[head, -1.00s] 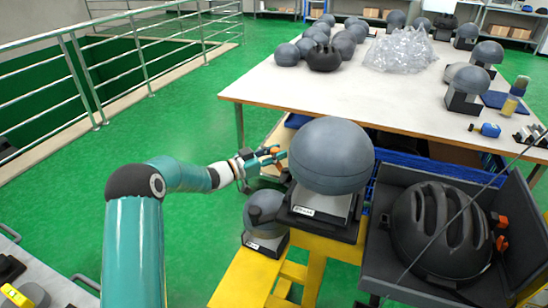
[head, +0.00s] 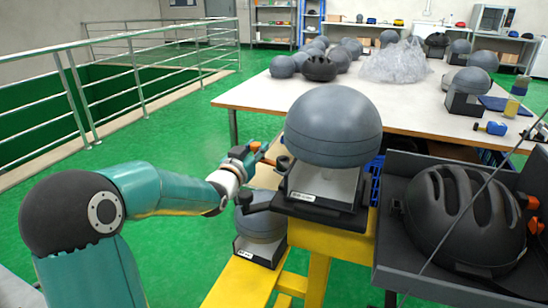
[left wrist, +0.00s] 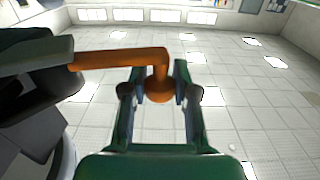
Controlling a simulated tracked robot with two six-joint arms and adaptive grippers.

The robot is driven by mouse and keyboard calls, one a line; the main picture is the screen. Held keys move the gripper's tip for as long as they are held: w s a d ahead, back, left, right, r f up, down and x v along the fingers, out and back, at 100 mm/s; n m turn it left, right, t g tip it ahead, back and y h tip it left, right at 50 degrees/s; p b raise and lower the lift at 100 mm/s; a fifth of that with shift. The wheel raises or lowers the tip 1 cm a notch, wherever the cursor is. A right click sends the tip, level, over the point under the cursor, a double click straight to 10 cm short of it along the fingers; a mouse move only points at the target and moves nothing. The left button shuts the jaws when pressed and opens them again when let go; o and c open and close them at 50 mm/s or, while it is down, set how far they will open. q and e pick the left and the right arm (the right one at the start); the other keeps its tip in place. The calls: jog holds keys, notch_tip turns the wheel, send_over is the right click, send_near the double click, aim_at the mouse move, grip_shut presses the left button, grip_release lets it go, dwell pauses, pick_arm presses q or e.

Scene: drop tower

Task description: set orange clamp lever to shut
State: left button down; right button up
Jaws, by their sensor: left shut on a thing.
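The orange clamp lever (left wrist: 118,60) is an L-shaped rod in the left wrist view. It runs from a dark part at the left to a bent end with a round knob between my fingers. My left gripper (left wrist: 160,80) is shut on this knob end. In the head view my left gripper (head: 253,155) is just left of the grey dome headform (head: 333,125) on its dark-edged stand. A short orange-brown bar (head: 270,160) shows between the gripper and the stand. The lever's pivot is not clear. My right gripper is out of view.
A yellow frame (head: 333,232) carries the stand. A second grey dome (head: 258,222) sits lower, under my left gripper. A black helmet (head: 465,215) lies in a dark tray at the right. A white table (head: 265,95) stands behind. Green floor is open at the left.

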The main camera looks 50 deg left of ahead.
pick_arm(q)
jog(key=shift+s, duration=0.15)
jog(key=c, duration=0.9)
grip_release()
jog(key=shift+o, duration=0.2)
jog(key=shift+s+d, duration=0.1)
jog(key=shift+s, duration=0.05)
jog(key=v, duration=1.1)
jog(key=shift+s+d, duration=0.25)
jog(key=shift+s, duration=0.05)
